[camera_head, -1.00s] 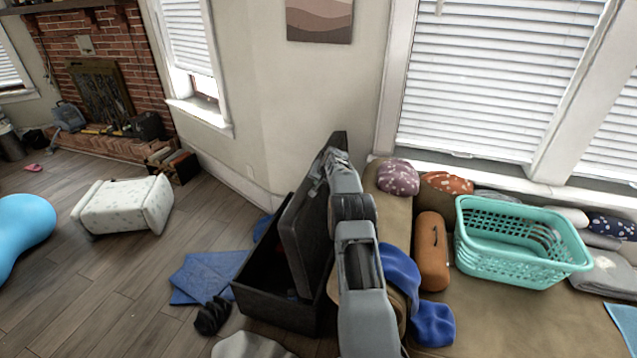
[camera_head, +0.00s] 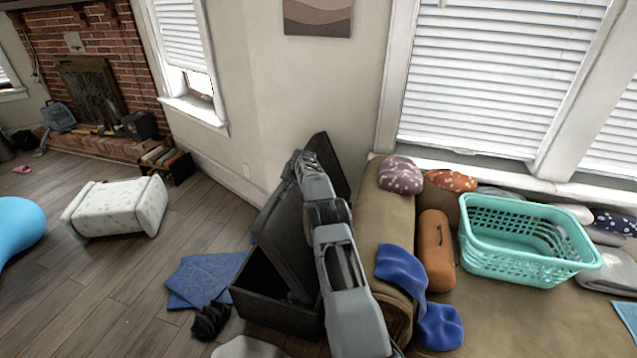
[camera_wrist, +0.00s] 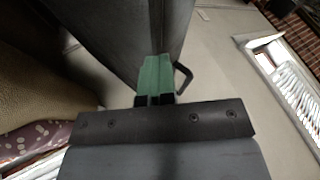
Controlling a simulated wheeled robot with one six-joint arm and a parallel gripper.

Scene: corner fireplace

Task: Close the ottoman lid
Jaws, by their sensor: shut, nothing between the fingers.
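The dark ottoman (camera_head: 275,312) stands open on the floor left of the couch. Its dark lid (camera_head: 283,232) is raised and leans at a slant above the box. My arm crosses in front of the lid and hides part of it. My gripper (camera_head: 302,158) is at the lid's upper part in the head view. In the wrist view, my gripper's green fingers (camera_wrist: 155,72) are shut and empty, close against a dark panel (camera_wrist: 120,35) that looks like the lid. Whether they touch it I cannot tell.
The couch (camera_head: 500,325) stands close on the right, with a teal basket (camera_head: 520,265), an orange bolster (camera_head: 436,250) and blue cloth (camera_head: 402,268). Blue mats (camera_head: 205,278) and a dark crumpled item (camera_head: 211,318) lie left of the ottoman. A white stool (camera_head: 115,207) lies farther left.

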